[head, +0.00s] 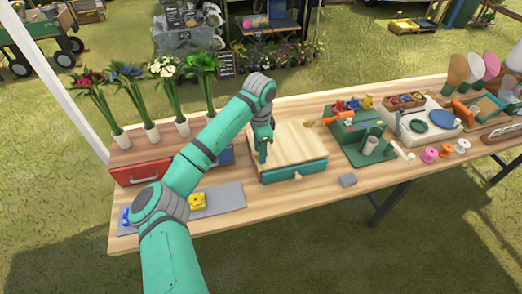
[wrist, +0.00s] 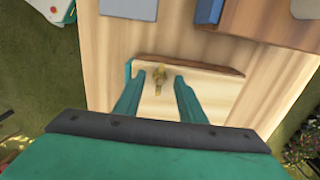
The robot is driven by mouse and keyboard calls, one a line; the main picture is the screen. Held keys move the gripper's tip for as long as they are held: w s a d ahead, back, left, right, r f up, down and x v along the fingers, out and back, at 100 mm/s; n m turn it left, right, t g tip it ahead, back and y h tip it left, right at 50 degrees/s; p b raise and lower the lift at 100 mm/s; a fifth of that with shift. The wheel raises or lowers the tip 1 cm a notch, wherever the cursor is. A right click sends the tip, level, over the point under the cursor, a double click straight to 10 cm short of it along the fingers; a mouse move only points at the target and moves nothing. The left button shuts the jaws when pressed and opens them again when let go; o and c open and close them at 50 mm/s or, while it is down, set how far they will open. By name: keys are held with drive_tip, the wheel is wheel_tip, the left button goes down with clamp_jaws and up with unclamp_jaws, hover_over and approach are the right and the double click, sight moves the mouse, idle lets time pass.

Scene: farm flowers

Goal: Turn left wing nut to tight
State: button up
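The press-like box (head: 285,143) has a pale wooden top and a teal lower part, and sits mid-table. My gripper (head: 263,155) points down over its left side in the head view. In the wrist view, a brass wing nut (wrist: 159,75) stands on the wooden board (wrist: 205,85). My gripper (wrist: 157,80) is open, with one teal finger on each side of the nut and a visible gap to both. My gripper hides this nut in the head view. Another brass piece (head: 309,122) shows at the box's back right.
A small brass piece (head: 298,176) is at the box's front. A red-fronted wooden case (head: 140,171) with flower bunches stands left. A grey mat (head: 230,196) holds a yellow flower (head: 197,201). A green stand (head: 360,135) is right. The front table strip near the grey block (head: 348,180) is mostly clear.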

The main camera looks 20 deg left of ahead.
clamp_jaws()
drive_tip(key=shift+w+d+m, duration=0.1)
drive_tip(key=shift+m, duration=0.2)
